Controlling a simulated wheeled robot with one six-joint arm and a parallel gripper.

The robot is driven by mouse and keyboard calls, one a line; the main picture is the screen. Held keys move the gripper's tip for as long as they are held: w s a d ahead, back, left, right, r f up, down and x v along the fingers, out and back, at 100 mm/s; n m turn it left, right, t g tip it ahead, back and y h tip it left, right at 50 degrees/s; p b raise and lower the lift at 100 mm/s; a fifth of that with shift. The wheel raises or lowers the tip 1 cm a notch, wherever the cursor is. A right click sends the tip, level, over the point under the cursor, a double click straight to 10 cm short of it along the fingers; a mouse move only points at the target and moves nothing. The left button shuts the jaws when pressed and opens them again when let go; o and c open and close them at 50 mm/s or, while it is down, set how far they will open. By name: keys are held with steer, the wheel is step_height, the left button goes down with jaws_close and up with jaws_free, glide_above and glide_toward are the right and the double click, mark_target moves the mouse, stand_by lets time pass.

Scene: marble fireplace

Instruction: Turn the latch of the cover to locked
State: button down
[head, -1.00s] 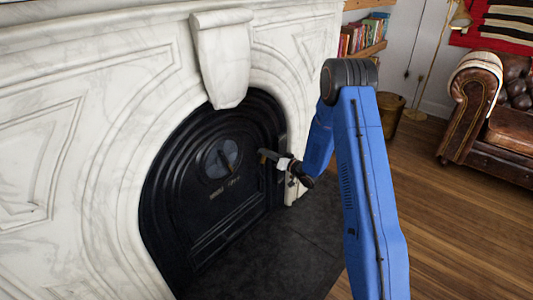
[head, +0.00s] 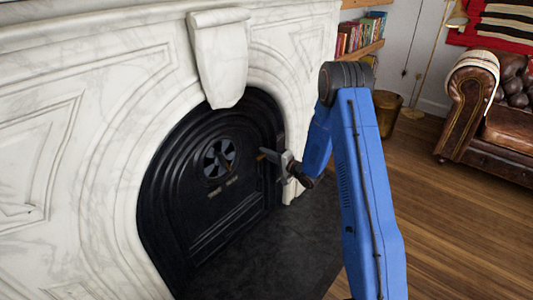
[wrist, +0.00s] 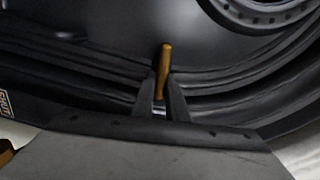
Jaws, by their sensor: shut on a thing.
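The black arched cover (head: 222,220) fills the marble fireplace opening. My gripper (head: 264,155) is at the cover's right side, in front of its face. In the wrist view my gripper (wrist: 163,90) is shut on a short brass-coloured latch handle (wrist: 166,58), which stands nearly upright between the fingertips. The handle's far end shows past the fingers; its base and pivot are hidden. A small brass-coloured bit of the latch shows by the fingertips in the head view (head: 261,157).
A round vent (head: 219,157) with dark slots sits in the cover, small plates below it. A label reading SHUT (wrist: 4,104) shows at the wrist view's left edge. White marble (head: 95,190) surrounds the cover. The dark hearth (head: 280,245) is clear.

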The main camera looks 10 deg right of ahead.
steer(key=shift+a+m, duration=0.1)
steer(key=shift+m, duration=0.7)
steer(key=c, duration=1.8)
jaws_free()
steer(key=shift+o, duration=0.2)
steer(key=shift+s+f, duration=0.1)
steer(key=shift+s+d, duration=0.15)
steer(key=shift+d, duration=0.1)
steer(key=v, duration=1.6)
steer(key=shift+s+d, duration=0.2)
steer(key=shift+s, duration=0.2)
